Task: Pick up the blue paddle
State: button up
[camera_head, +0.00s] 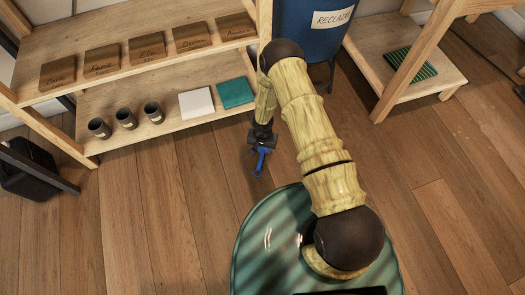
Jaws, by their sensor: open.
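The blue paddle (261,161) is small in the head view, at the centre, just in front of the lower wooden shelf and against the floorboards. My gripper (261,147) is at the end of my arm, pointing down right at the paddle's upper end. The gripper is open. Its dark fingers and the paddle's top overlap in this view, so I cannot tell whether they touch or whether the paddle stands between the fingers. I also cannot tell whether the paddle rests on the floor.
The wooden shelf (160,128) behind holds several dark cups, a white tile (196,103) and a teal tile (235,93). Brown labelled blocks sit above. A blue bin (305,45) marked "RECLAIM" stands behind my arm. The floor (185,215) at the left front is clear.

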aim_at(262, 155)
notch_tip(262, 155, down, 5)
jog(key=b, duration=0.4)
jog(key=shift+a+f, duration=0.1)
jog(key=shift+w, duration=0.1)
grip_shut()
